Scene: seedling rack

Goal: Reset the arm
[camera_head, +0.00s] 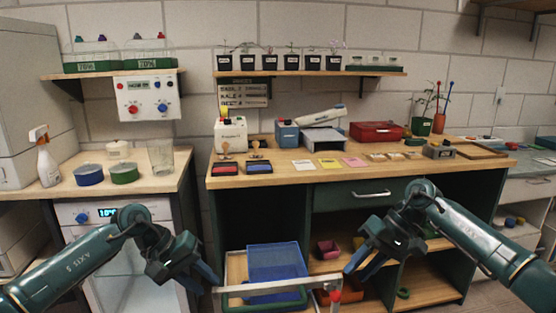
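My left gripper (205,283) hangs in front of the workbench at the lower left, between the white cabinet and the blue bin. Its dark blue fingers look apart, with nothing between them. My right gripper (358,270) hangs in front of the bench's open shelves, right of the blue bin. Its fingers also look apart and empty. Both arms are bent at the elbow, with the grippers below the height of the bench top. Neither gripper is seen touching anything.
The wooden workbench (460,165) carries stamp pads, cards, a red case (376,131) and potted plants. A blue bin (277,262) and a pink pot (327,249) sit low between the grippers. Blue and green round dishes (124,173) stand on the left counter. Seedling pots line the wall shelf (310,73).

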